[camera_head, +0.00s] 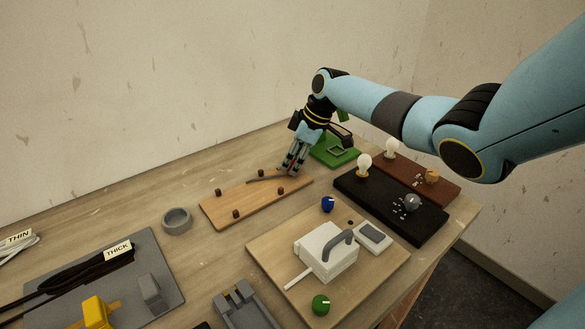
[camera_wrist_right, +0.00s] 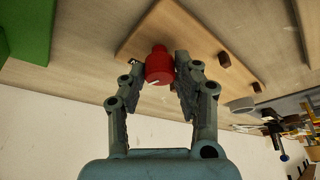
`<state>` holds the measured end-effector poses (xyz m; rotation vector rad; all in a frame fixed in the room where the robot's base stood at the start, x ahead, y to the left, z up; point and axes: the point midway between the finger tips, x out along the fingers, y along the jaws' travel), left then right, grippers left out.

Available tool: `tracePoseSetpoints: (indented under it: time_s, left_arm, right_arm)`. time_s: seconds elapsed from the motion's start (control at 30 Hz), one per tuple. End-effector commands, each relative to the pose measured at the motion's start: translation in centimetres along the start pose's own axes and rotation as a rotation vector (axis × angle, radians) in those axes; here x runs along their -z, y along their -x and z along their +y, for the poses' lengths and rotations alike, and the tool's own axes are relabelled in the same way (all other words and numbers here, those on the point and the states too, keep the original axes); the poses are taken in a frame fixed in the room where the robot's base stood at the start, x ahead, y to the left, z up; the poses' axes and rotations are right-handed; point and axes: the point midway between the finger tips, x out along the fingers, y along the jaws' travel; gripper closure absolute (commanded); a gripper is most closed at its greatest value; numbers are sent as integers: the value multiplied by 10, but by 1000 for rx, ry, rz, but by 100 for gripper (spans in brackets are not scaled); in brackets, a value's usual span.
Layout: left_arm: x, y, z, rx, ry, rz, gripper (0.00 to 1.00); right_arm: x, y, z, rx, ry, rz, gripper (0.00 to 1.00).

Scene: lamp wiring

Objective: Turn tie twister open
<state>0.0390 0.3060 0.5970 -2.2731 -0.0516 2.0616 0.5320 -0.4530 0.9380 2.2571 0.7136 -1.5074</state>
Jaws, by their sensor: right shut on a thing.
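My right gripper (camera_head: 293,168) is at the far right end of a wooden board (camera_head: 228,211) with several dark pegs. In the right wrist view the gripper (camera_wrist_right: 160,70) has its two fingers on either side of a red knob (camera_wrist_right: 158,63) and is shut on it. The knob has a white mark on its lower face and sits at the board's end (camera_wrist_right: 192,45). In the head view the fingers mostly hide the knob. My left gripper is not in view.
A green stand (camera_head: 340,157) is just behind the gripper. Black (camera_head: 375,207) and brown (camera_head: 400,172) bases with bulbs stand to the right. A white device (camera_head: 325,250) with blue and green knobs is in front. A grey ring (camera_head: 177,220) lies left of the board.

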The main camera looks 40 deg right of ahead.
Motion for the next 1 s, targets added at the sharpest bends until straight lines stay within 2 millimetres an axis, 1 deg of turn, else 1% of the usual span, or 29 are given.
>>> tracePoseSetpoints:
  time_s: [0.03,0.1,0.4,0.63,1.0]
  left_arm:
    - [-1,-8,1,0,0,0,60]
    - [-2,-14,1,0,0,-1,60]
    - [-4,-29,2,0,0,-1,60]
    - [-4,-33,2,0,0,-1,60]
    - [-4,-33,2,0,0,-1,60]
  right_arm:
    - [0,-2,2,8,33,2,100]
    - [0,-2,2,27,77,2,100]
    - [0,-1,2,84,211,0,100]
    - [0,0,2,100,250,-1,100]
    - [1,1,2,102,256,-1,100]
